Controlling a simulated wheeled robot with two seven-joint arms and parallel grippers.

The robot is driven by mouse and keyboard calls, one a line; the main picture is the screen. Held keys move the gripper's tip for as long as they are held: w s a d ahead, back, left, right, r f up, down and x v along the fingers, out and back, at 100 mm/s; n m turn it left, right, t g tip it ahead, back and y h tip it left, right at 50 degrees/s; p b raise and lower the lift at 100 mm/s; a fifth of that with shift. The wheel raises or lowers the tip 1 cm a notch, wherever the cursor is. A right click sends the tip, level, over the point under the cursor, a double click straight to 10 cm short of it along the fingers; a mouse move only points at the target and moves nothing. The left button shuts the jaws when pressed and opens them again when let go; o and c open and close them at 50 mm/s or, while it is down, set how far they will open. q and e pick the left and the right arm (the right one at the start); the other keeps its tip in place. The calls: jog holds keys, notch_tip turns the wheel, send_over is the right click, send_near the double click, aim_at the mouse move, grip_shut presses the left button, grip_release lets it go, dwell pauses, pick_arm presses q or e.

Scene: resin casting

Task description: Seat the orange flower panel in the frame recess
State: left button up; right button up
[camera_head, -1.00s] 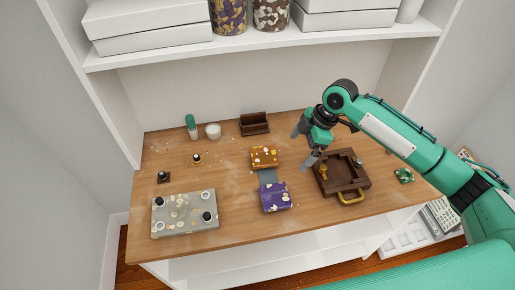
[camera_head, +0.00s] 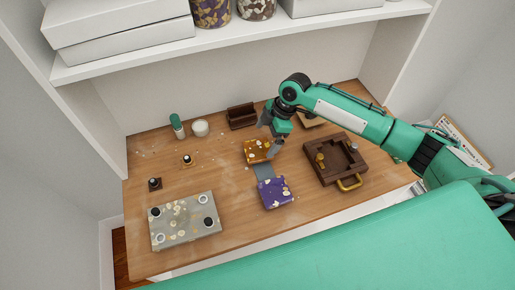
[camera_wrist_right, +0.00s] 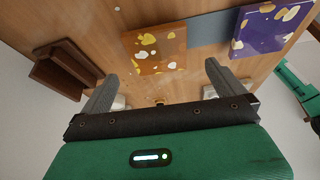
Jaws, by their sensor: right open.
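The orange flower panel (camera_head: 255,152), with white and yellow flecks, lies at the far end of a grey strip (camera_head: 263,172) on the table. It also shows in the wrist view (camera_wrist_right: 155,50), beyond and between my fingers. The dark brown wooden frame (camera_head: 318,174), with a recess and a yellow handle, sits to the right. My right gripper (camera_head: 271,136) is open and empty, just above the panel, one finger near its right edge. In the wrist view my right gripper (camera_wrist_right: 160,85) has its fingers wide apart. My left gripper is not in view.
A purple flecked panel (camera_head: 273,193) lies at the strip's near end. A dark brown stand (camera_head: 241,116), white jar (camera_head: 200,128) and green-topped bottle (camera_head: 177,126) stand at the back. A grey slab (camera_head: 185,231) with several small pots is at front left. The middle-left table is mostly clear.

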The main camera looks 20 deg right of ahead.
aim_at(259, 149)
jog(key=p+x, duration=0.1)
jog(key=x, duration=0.3)
jog(key=shift+f+p, duration=0.15)
jog(key=shift+p, duration=0.25)
jog(key=shift+w+a+f, duration=0.1)
jog(key=shift+f, duration=0.3)
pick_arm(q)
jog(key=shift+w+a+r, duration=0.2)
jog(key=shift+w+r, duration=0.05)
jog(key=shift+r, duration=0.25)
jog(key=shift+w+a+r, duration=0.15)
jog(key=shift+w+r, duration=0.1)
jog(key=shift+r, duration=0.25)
pick_arm(e)
jog(key=c, duration=1)
